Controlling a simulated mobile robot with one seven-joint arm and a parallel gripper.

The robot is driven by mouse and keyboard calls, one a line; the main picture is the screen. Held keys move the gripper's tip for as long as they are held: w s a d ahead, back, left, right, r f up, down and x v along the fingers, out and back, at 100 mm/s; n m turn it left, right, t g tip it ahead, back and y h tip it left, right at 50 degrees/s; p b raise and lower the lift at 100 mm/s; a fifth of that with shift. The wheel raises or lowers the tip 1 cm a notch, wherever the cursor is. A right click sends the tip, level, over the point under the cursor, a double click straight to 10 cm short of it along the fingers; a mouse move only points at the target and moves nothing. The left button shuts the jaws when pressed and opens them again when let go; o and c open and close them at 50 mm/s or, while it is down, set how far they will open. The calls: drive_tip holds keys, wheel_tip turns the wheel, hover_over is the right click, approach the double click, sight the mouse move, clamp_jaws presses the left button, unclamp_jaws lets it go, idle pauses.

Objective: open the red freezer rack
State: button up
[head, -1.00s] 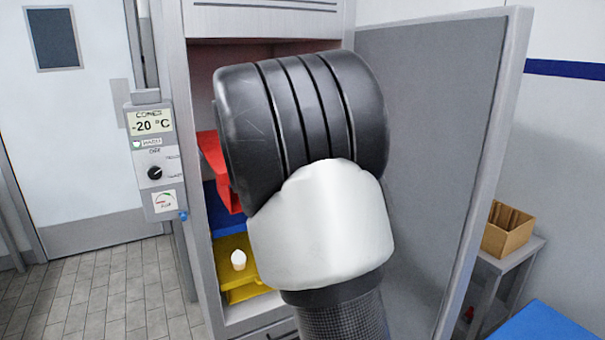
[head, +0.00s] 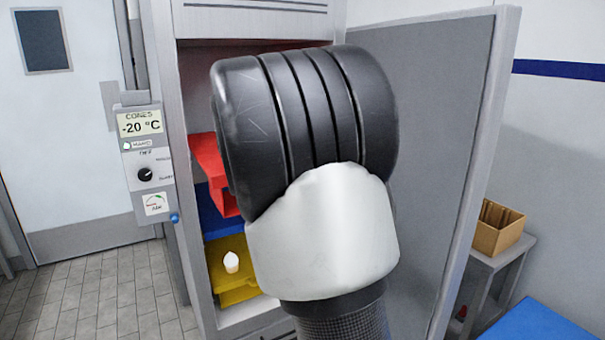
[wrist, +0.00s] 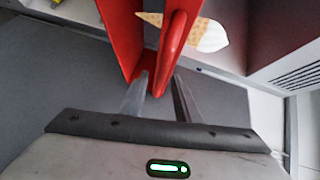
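The red rack (head: 207,160) shows in the head view inside the open freezer cabinet, above blue and yellow racks, and partly hidden by my arm. In the wrist view its red front panel (wrist: 122,30) and upright bar handle (wrist: 172,50) are close to my gripper (wrist: 160,82). The two fingers stand on either side of the lower end of the handle, close around it, and seem shut on it; finger contact is hard to make out. A cone with a white top (wrist: 205,32) lies behind the handle. My gripper is hidden by my arm in the head view.
The freezer door (head: 430,120) stands open to the right. A yellow rack (head: 230,285) with a white-topped item (head: 231,262) is low in the cabinet. A control box (head: 145,150) is on the left.

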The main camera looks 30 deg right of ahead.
drive_tip(key=shift+a, duration=0.1)
drive_tip(key=p+v, duration=0.2)
drive_tip(key=v, duration=1.5)
drive_tip(key=shift+s, duration=0.2)
